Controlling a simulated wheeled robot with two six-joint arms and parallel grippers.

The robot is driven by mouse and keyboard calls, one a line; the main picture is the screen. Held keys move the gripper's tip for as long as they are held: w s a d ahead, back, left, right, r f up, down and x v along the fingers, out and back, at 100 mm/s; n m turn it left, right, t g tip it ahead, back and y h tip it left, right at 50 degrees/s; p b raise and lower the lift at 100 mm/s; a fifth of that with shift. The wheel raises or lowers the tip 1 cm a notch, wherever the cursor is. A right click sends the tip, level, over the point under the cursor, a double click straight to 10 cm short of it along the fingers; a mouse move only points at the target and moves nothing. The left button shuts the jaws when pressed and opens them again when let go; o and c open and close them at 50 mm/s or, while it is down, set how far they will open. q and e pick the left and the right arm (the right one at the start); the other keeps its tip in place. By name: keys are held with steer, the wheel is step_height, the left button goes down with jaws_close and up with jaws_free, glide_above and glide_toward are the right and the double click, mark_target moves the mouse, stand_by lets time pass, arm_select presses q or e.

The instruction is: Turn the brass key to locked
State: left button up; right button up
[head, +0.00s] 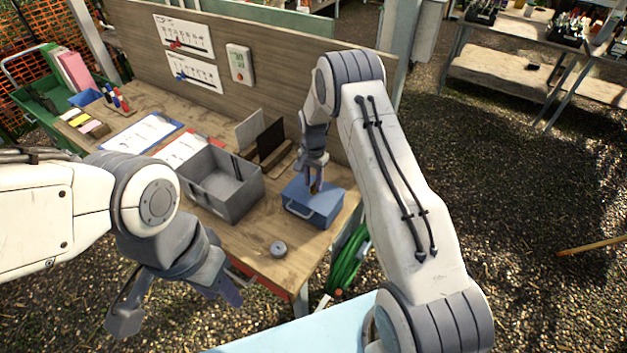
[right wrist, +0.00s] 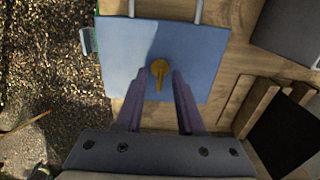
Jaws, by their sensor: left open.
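A blue box (head: 320,208) with a wire handle sits at the near right end of the wooden bench. The brass key (right wrist: 159,72) is on its top face; in the right wrist view its narrow part points down, toward my gripper's base. My right gripper (head: 316,188) is over the box, pointing down. In the right wrist view its two fingers (right wrist: 159,78) are apart, one on each side of the key, with a gap on both sides. My left gripper (head: 180,305) is open and empty, in front of the bench at lower left.
A grey open bin (head: 222,205) stands left of the box, with dark upright panels in a wooden holder (head: 270,150) behind. A small grey round object (head: 278,249) lies near the bench's front edge. A wooden back panel (head: 290,80) closes the rear.

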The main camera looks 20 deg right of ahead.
jaws_close()
steer(key=shift+f+n+b, duration=0.1)
steer(key=shift+n+b, duration=1.2)
steer(key=shift+n, duration=0.1)
steer(key=n+b, duration=0.2)
steer(key=n, duration=0.1)
steer(key=shift+n, duration=0.4)
steer(key=n+b, duration=0.2)
steer(key=n, duration=0.3)
steer(key=n+b, duration=0.1)
steer(key=n, duration=0.5)
steer(key=shift+b, duration=0.4)
steer(key=shift+r+n, duration=0.2)
steer(key=shift+n, duration=0.1)
